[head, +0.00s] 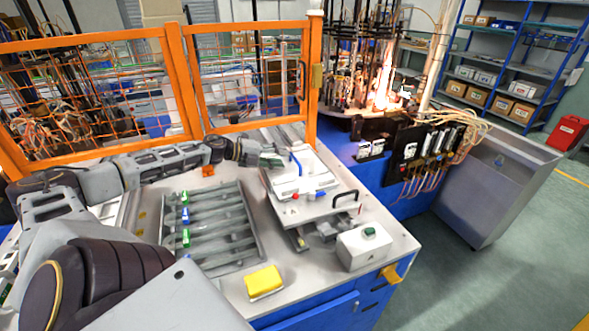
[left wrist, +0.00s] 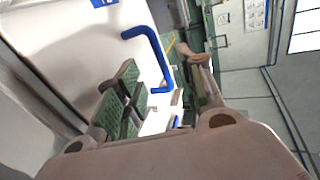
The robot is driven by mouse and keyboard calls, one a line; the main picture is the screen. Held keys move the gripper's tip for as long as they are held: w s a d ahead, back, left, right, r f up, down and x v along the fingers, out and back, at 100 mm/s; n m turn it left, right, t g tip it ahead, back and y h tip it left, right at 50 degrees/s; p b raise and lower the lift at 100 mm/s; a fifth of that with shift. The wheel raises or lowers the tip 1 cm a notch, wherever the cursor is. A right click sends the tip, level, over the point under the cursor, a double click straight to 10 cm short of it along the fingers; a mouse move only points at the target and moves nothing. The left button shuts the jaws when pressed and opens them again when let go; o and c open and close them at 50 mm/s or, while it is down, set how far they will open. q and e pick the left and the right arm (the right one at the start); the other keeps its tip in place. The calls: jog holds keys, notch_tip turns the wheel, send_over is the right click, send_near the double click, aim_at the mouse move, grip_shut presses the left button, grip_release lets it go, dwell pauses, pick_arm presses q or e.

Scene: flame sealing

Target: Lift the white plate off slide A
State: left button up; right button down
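The white plate (head: 284,183) with a blue handle (head: 297,164) lies at the back right of the table, apparently on the slide mechanism. The blue handle also shows in the left wrist view (left wrist: 153,48). My left gripper (head: 278,160) is just left of the handle. In the left wrist view its fingers (left wrist: 165,95) are spread apart, with the handle showing between and beyond them; I cannot tell whether they touch it. Nothing is gripped. My right gripper is out of view. No label for slide A is legible.
A plate with a black handle (head: 346,199) lies in front, beside a white box (head: 364,246) with a green button. A grey rack (head: 205,228) with coloured tags and a yellow block (head: 264,281) are on the table. An orange fence (head: 180,85) stands behind.

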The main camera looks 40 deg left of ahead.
aim_at(291, 168)
pick_arm(q)
jog(key=shift+b+x, duration=0.55)
jog(key=shift+x, duration=0.6)
jog(key=shift+b+x, duration=0.8)
jog(key=shift+x, duration=0.65)
jog(key=shift+c, duration=0.3)
grip_shut()
jog(key=shift+r, duration=0.15)
